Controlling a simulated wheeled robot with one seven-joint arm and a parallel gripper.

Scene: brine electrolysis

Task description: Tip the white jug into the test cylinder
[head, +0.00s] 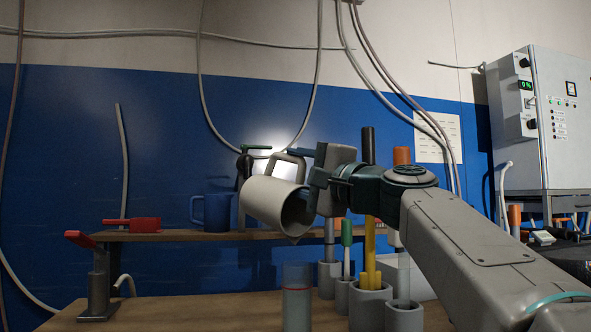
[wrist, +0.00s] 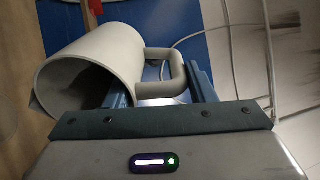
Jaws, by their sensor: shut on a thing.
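The white jug (head: 270,206) is in the air in the head view, tilted with its mouth facing right and downward. My gripper (head: 308,167) is shut on the jug's handle. In the wrist view the jug (wrist: 95,62) lies on its side, and its handle (wrist: 168,75) sits between the gripper fingers (wrist: 160,90). The test cylinder (head: 297,298) is clear with a red line around it and stands upright on the bench, below the jug's mouth and apart from it. I cannot see any liquid leaving the jug.
Grey holders with a yellow piece (head: 370,285) and a green-topped rod (head: 346,235) stand right of the cylinder. A blue mug (head: 212,211) and a red-handled item (head: 145,225) are on the shelf (head: 180,236) behind. A control cabinet (head: 545,120) is at right.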

